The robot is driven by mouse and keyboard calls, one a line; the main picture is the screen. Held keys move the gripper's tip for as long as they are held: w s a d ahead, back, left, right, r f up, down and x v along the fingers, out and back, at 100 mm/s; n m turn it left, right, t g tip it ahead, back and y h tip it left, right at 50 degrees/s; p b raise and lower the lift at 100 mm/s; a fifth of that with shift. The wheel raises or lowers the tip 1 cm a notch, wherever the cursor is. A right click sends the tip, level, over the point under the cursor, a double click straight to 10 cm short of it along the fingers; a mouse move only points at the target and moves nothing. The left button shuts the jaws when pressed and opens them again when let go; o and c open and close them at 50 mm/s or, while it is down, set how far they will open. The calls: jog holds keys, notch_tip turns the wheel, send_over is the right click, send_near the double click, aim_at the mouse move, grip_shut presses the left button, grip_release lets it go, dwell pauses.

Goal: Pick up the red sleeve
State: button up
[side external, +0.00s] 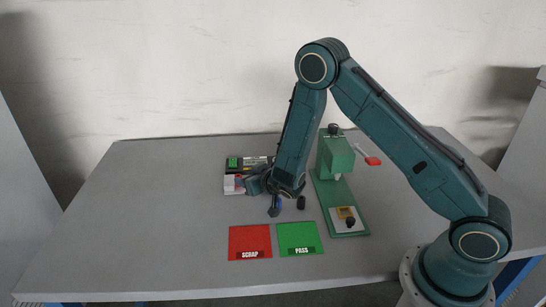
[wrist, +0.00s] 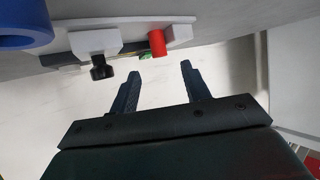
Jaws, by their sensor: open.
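The red sleeve (wrist: 157,42) is a short red cylinder on a light-coloured fixture in the wrist view, above and beyond my fingertips. In the side view a small red patch, which looks like the sleeve (side external: 239,177), shows at the rack left of my gripper. My gripper (wrist: 160,75) is open and empty, its two dark fingers apart and pointing toward the fixture. It does not touch the sleeve in the wrist view. In the side view my gripper (side external: 263,196) is low over the table, beside the rack, and partly hides it.
A blue cylinder (wrist: 22,22) is close at the wrist view's upper left. A black cylinder (side external: 301,203) stands right of my gripper. A green press (side external: 334,157) with a red-tipped lever stands farther right. Red SCRAP (side external: 250,238) and green PASS (side external: 300,234) pads lie in front. The table's left is clear.

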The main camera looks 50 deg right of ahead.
aim_at(239, 176)
jog(key=shift+x, duration=2.4)
grip_shut()
